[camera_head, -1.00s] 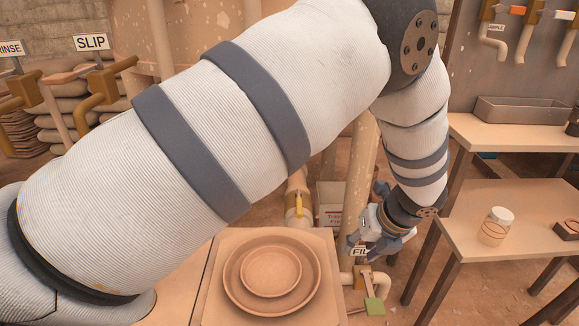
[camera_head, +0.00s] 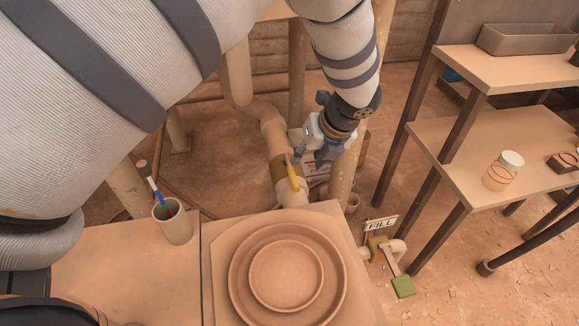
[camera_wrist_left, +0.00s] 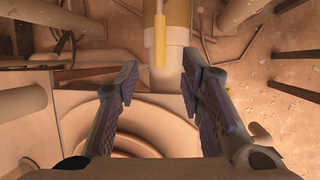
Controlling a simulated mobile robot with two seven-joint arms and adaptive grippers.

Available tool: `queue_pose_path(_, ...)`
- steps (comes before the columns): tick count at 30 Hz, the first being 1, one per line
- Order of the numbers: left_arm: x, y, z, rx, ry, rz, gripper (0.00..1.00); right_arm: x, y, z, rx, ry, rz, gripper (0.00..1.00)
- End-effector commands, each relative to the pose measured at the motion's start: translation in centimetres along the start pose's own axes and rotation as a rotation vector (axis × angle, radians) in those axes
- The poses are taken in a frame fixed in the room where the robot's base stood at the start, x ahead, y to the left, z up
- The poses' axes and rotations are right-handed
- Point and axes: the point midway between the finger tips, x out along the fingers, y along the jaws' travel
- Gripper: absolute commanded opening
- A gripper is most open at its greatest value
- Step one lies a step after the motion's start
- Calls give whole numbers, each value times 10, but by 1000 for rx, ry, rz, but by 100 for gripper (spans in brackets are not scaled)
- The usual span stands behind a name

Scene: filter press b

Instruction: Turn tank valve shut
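The tank valve has a yellow lever (camera_head: 292,173) on a brass-coloured body (camera_head: 280,168) in a beige pipe behind the round plate. In the left wrist view the yellow lever (camera_wrist_left: 159,40) hangs along the pipe, ahead of the fingertips and roughly midway between them. My left gripper (camera_head: 303,157) is beside the lever, to its right in the head view. Its two fingers are apart with nothing between them (camera_wrist_left: 160,85). I cannot tell from the head view how far it is from the lever. My right gripper does not show.
A worktable (camera_head: 110,270) with round stacked plates (camera_head: 240,280) and a cup holding a brush (camera_head: 173,224) is in front. A FILL valve with green handle (camera_head: 403,287) is at right. A shelf table (camera_head: 440,150) with a jar (camera_head: 497,178) stands farther right.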

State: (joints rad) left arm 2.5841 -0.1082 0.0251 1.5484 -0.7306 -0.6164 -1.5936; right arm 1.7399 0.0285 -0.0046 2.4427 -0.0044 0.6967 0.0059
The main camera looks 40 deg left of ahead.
Motion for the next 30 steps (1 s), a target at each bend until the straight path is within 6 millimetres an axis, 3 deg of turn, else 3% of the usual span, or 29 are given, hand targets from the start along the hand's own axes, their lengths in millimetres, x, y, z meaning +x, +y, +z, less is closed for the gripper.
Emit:
queue_pose_path(6,61,1,-3,1,5,6,36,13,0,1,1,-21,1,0)
queue_pose_path(12,98,1,-2,1,3,3,36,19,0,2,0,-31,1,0)
queue_pose_path(23,107,1,0,1,0,2,36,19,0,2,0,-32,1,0)
queue_pose_path(28,107,1,0,0,1,2,2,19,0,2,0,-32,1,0)
queue_pose_path(30,107,1,0,0,1,2,0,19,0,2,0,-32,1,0)
